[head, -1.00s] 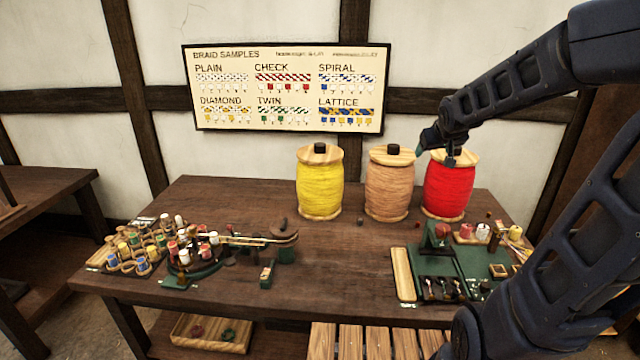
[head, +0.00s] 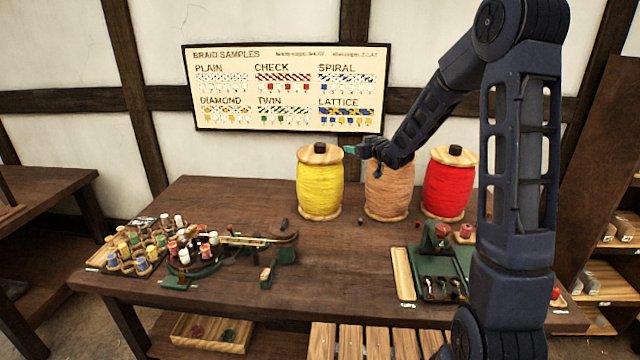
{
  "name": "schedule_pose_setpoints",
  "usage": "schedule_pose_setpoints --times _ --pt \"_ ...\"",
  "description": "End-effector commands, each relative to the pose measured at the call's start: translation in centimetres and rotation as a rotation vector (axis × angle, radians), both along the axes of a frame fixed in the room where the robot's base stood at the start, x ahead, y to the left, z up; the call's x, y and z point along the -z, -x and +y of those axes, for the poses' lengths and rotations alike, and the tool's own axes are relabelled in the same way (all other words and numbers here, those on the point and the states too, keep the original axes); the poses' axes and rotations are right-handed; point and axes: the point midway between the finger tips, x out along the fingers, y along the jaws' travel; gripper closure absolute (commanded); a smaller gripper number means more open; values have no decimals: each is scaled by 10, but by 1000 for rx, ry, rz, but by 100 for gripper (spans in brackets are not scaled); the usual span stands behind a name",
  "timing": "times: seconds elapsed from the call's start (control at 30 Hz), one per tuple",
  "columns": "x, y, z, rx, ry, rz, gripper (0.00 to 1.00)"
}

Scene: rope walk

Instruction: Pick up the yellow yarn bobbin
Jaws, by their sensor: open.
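The yellow yarn bobbin (head: 320,190) stands upright at the back of the wooden table, the leftmost of three large bobbins. It has pale wooden end discs and a dark knob on top. My gripper (head: 352,150) is open and empty, just right of the yellow bobbin's top in the picture. It covers the top of the tan bobbin (head: 388,195). Whether it touches either bobbin I cannot tell.
A red bobbin (head: 449,188) stands to the right, behind my arm. A braiding stand with small spools (head: 195,250) is at the table's left. A green tray (head: 440,275) is at the right. The table's middle (head: 330,260) is mostly clear. A sample board (head: 287,88) hangs behind.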

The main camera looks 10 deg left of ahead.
Motion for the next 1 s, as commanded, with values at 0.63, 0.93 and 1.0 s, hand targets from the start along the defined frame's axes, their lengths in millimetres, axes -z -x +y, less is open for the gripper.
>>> schedule_pose_setpoints --times 0.63,0.93,1.0 --pt "44 -27 77 -185 -198 -100 28" --pt "44 -52 102 -183 -197 -99 28" --pt "44 -54 104 -183 -197 -99 28"
